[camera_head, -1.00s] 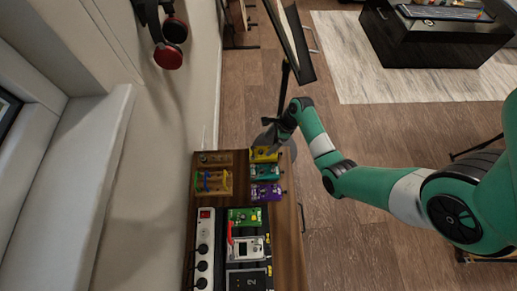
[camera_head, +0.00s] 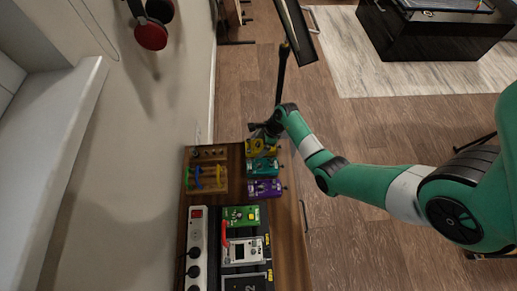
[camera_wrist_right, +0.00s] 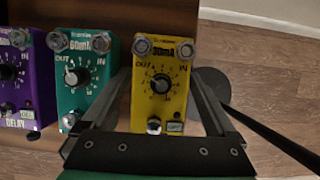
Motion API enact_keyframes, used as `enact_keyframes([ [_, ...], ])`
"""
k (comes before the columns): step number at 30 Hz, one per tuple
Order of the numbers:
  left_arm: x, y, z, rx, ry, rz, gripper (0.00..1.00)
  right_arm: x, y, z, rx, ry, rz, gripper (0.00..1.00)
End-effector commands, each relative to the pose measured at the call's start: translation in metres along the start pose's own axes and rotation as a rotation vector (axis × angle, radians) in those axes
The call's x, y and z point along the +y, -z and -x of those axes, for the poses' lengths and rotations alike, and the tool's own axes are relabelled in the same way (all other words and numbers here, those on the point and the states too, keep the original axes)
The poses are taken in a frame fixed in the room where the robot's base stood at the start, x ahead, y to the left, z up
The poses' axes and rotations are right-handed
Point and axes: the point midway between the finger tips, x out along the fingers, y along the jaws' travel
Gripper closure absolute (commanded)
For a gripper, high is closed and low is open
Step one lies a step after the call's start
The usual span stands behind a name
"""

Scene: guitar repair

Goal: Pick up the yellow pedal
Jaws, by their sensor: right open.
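The yellow pedal (camera_head: 259,148) lies at the far end of the wooden table, beyond the teal pedal (camera_head: 262,167). In the right wrist view the yellow pedal (camera_wrist_right: 163,85) sits between the two fingers of my right gripper (camera_wrist_right: 160,95), with its knob, metal corner knobs and footswitch facing the camera. My right gripper (camera_head: 262,138) is open around the pedal; I cannot tell whether either finger touches it. In the head view it partly hides the pedal. The left finger is in the narrow space beside the teal pedal (camera_wrist_right: 82,75). My left gripper is not in view.
A purple pedal (camera_head: 265,188) is in the same row. A wooden rack (camera_head: 207,177), a green pedal (camera_head: 241,215), a power strip (camera_head: 197,250) and a pedalboard share the table (camera_head: 290,235). A dark stand pole (camera_head: 282,75) rises just past the table's far end.

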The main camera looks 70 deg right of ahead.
Motion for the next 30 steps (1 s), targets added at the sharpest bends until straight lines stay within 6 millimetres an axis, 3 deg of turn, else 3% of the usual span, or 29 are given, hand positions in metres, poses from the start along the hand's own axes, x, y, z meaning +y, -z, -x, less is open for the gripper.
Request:
enact_keyframes([
  [2, 0.0, 0.001, -0.001, 0.0, 0.0, 0.0, 0.5, 0.0, 0.0, 0.001, 0.0, 0.0, 0.0, 0.13],
  [16, 0.0, 0.001, -0.001, 0.0, 0.0, 0.0, 0.5, 0.0, 0.0, 0.001, 0.0, 0.0, -0.001, 0.97],
  [30, 0.0, 0.009, -0.009, 0.0, 0.0, 0.0, 0.5, -0.001, -0.005, 0.013, -0.002, 0.002, 0.0, 1.0],
])
